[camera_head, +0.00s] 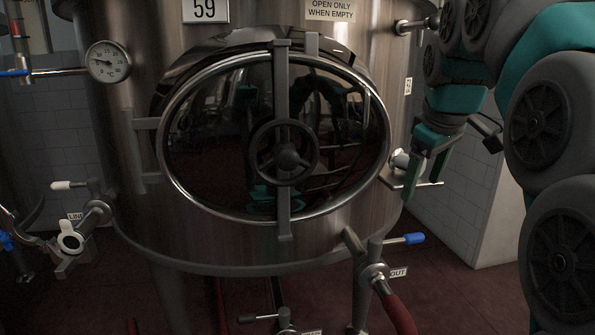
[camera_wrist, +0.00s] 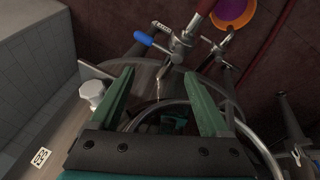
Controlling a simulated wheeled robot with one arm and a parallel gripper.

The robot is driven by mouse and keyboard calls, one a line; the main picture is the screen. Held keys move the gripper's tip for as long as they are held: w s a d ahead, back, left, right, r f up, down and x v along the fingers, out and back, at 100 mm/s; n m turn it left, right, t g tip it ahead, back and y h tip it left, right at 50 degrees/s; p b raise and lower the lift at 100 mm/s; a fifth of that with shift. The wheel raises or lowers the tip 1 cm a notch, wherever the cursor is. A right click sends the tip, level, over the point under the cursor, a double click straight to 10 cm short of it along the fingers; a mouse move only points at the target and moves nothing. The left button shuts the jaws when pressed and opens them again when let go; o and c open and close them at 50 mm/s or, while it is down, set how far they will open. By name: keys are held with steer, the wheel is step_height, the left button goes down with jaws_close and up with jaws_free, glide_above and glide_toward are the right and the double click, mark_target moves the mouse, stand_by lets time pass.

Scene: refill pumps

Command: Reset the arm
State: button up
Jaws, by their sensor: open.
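My gripper (camera_head: 428,172) is at the right side of the steel tank in the head view, pointing down. In the wrist view its two green fingers (camera_wrist: 165,100) are spread apart with nothing between them. In the head view the fingers overlap a small fitting (camera_head: 401,160) with a metal lever on the tank's right side; I cannot tell whether they touch it. A pale knob (camera_wrist: 92,92) shows just left of the fingers in the wrist view. My arm comes in from the right edge of the head view.
The tank (camera_head: 130,215) carries an oval hatch with a handwheel (camera_head: 286,153) and a gauge (camera_head: 108,62). A blue-handled valve (camera_head: 402,239) with a red hose is below right. A white tiled wall (camera_head: 470,190) stands right. An orange and purple round thing (camera_wrist: 233,12) lies beyond.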

steer(key=s+a+f+m+g, duration=0.3)
steer(key=s+f, duration=1.2)
steer(key=s+a+f+m+g, duration=0.3)
steer(key=s+a+f, duration=0.1)
steer(key=s+f, duration=1.1)
steer(key=shift+s+g+y, duration=0.3)
steer(key=shift+s, duration=0.1)
